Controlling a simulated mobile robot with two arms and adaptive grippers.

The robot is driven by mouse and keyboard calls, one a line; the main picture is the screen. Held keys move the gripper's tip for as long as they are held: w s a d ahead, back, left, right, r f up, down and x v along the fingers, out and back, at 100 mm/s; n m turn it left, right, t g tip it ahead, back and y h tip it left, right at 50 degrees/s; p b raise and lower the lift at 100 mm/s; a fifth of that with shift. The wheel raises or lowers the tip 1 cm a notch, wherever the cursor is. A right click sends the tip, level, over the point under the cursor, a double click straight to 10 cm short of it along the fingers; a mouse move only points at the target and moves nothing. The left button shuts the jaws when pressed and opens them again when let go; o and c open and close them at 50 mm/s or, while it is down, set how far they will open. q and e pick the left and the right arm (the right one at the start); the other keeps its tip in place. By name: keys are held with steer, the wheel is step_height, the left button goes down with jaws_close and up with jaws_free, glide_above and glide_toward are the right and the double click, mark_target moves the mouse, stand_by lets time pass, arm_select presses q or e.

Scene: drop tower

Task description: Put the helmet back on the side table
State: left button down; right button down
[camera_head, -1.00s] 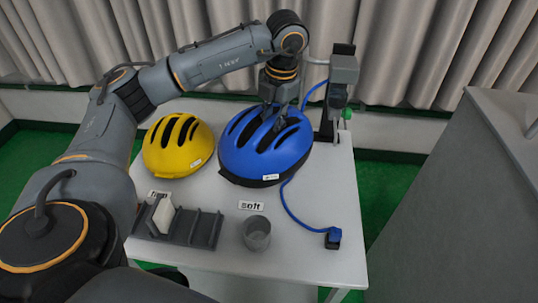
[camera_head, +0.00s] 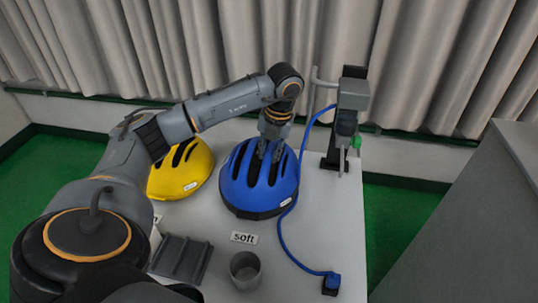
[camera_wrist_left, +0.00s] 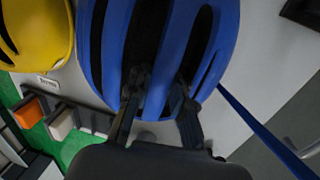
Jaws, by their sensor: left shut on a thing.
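The blue helmet (camera_head: 235,190) is at the middle of the light grey side table (camera_head: 325,225), behind the "soft" label (camera_head: 244,238). My left gripper (camera_head: 268,155) comes down on it from above and is shut on a rib between its vents. In the left wrist view both fingers (camera_wrist_left: 160,105) reach into the vents of the blue helmet (camera_wrist_left: 160,50). The helmet looks about upright; I cannot tell whether its rim touches the table. My right gripper is not in view.
A yellow helmet (camera_head: 185,178) is close on the left, partly behind my left arm. A test stand (camera_head: 345,120) is at the back right, with a blue cable (camera_head: 290,240) running forward beside the blue helmet. A grey cup (camera_head: 246,272) and a slotted rack (camera_head: 180,260) are in front.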

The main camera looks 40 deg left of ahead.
arm_select(q)
steer(key=shift+f, duration=0.35)
steer(key=c, duration=1.6)
jaws_free()
steer(key=shift+f, duration=0.15)
steer(key=shift+c, duration=0.2)
steer(key=o, duration=0.5)
steer(key=shift+c, duration=0.2)
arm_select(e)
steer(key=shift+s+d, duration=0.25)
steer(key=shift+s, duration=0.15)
arm_select(q)
steer(key=shift+r, duration=0.25)
steer(key=shift+w+r, duration=0.1)
steer(key=shift+r, duration=0.25)
step_height(320, 180, up, 11)
steer(key=d+p, duration=0.1)
steer(key=shift+w+d, duration=0.35)
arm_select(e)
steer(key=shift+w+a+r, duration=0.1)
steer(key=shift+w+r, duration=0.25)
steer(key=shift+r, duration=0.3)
